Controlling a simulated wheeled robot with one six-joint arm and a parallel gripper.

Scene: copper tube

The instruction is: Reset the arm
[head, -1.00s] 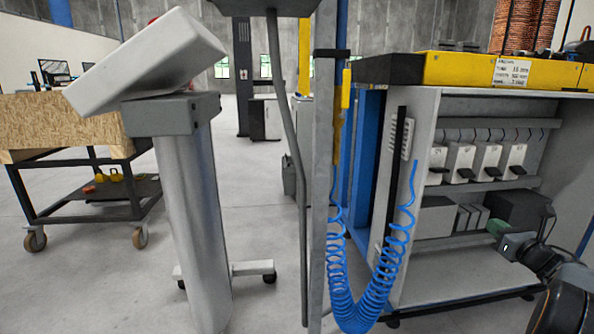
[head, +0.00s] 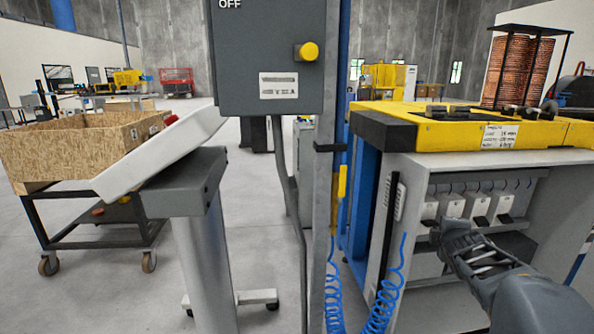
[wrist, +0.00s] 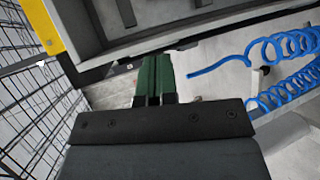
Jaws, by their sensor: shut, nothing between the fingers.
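My gripper (wrist: 155,62) shows in the wrist view as two green fingers side by side, closed together with nothing between them. In the head view my arm reaches in from the lower right, in front of the yellow-topped machine cabinet (head: 375,165). The green fingers cannot be made out in the head view. In the wrist view the fingers point toward grey metal framing, and I cannot tell how far off it is.
A coiled blue hose (head: 385,300) hangs left of my arm; it also shows in the wrist view (wrist: 290,90). A grey post (head: 322,200) carries a control box (head: 265,85). A tilted white panel on a stand (head: 160,155) and a wooden crate cart (head: 70,150) are left.

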